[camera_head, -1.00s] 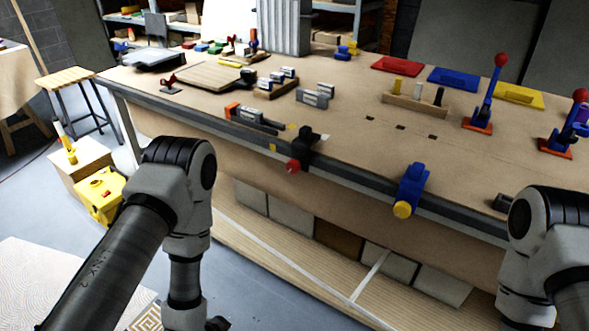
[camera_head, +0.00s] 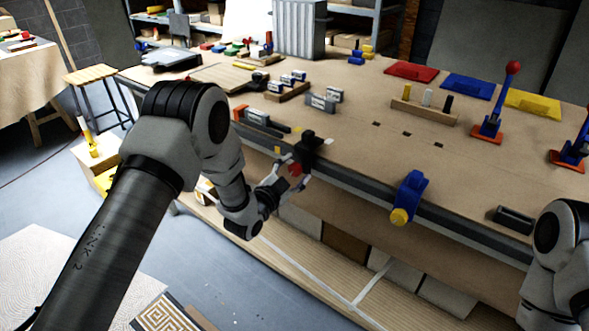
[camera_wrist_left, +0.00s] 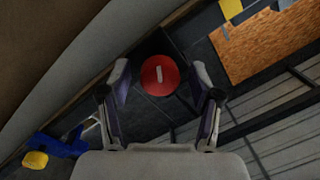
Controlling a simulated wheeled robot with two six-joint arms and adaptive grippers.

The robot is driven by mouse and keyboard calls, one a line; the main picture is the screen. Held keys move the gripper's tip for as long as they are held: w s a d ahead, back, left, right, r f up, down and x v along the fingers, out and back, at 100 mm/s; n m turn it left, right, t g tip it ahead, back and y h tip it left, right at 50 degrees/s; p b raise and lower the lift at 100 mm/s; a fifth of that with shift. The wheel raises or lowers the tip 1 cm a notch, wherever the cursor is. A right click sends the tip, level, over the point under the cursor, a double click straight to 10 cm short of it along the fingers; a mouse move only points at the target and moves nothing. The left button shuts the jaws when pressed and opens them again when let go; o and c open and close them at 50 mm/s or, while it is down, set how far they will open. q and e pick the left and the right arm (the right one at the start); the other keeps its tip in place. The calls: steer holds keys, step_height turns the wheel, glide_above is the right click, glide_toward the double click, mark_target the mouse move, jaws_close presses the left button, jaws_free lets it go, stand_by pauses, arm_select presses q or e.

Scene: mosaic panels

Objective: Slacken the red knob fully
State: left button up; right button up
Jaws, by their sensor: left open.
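The red knob (camera_head: 295,169) is on a black clamp (camera_head: 311,147) at the front edge of the workbench. In the left wrist view the red knob (camera_wrist_left: 160,75) is a round disc with a pale bar mark, seen face on. My left gripper (camera_head: 289,168) is open, with one finger on each side of the knob; gaps show between the fingers and the knob in the wrist view (camera_wrist_left: 161,92). My right gripper is out of view; only part of its arm shows at the lower right.
A blue clamp with a yellow knob (camera_head: 400,216) is on the bench edge to the right. Levers with red balls (camera_head: 513,67), coloured plates and blocks stand on the bench (camera_head: 350,165). A shelf with panels (camera_head: 345,243) lies below.

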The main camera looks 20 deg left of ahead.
arm_select(q)
steer(key=c, duration=1.2)
steer(key=shift+o, duration=0.2)
steer(key=shift+n, duration=0.3)
steer(key=n+b, duration=0.1)
steer(key=n, duration=0.3)
steer(key=n+g, duration=0.1)
steer(key=n, duration=0.5)
steer(key=shift+a+h, duration=0.1)
steer(key=shift+h, duration=0.2)
steer(key=n, duration=0.6)
steer(key=shift+a+g+h, duration=0.1)
steer(key=shift+g+h, duration=0.2)
steer(key=shift+h, duration=0.1)
steer(key=n, duration=0.5)
steer(key=shift+f+n+h, duration=0.1)
steer(key=shift+n+h, duration=0.2)
steer(key=shift+h, duration=0.1)
